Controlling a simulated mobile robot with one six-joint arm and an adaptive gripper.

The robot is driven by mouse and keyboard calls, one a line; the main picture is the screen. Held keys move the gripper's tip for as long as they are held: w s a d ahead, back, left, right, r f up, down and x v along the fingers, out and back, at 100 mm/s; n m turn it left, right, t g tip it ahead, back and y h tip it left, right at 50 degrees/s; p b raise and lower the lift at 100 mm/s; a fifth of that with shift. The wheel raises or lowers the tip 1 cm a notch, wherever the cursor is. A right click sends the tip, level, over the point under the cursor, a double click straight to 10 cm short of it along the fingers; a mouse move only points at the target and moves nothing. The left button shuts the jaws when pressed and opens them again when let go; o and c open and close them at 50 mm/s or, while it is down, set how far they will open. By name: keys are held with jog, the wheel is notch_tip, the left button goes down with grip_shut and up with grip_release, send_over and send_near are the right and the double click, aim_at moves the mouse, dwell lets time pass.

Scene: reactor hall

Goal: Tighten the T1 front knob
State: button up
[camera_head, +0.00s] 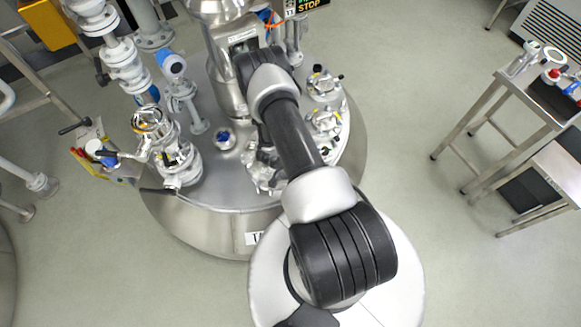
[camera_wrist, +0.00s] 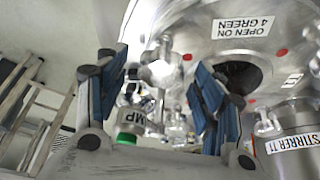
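The T1 vessel (camera_head: 215,225) is a round steel reactor with a lid full of fittings; its front label is partly covered by my arm. Clamp-like metal fittings sit along the lid's right side (camera_head: 325,85) and near its front (camera_head: 262,175), the front one partly behind my arm. I cannot tell which part is the front knob. My gripper (camera_wrist: 157,70) shows in the wrist view with its two blue-padded fingers spread apart. A shiny metal fitting (camera_wrist: 162,66) appears between the fingertips; no contact shows. In the head view my gripper is hidden behind my arm.
Valves and pipes (camera_head: 125,65) crowd the left side. A steel column (camera_head: 225,75) rises from the lid. A steel cart (camera_head: 535,105) stands at right, with clear floor between. The wrist view shows an "OPEN ON 4 GREEN" label (camera_wrist: 243,27) and a green-ringed cylinder (camera_wrist: 130,122).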

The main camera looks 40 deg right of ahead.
jog(key=c, duration=1)
jog(key=shift+w+m+g+b, duration=0.15)
jog(key=shift+m+g+b, duration=0.25)
jog(key=shift+m+b, duration=0.45)
jog(key=shift+m+g+b, duration=0.3)
jog(key=shift+m+g, duration=0.3)
jog(key=shift+m, duration=0.95)
jog(key=o, duration=1)
jog(key=shift+o, duration=0.2)
jog(key=v, duration=1.2)
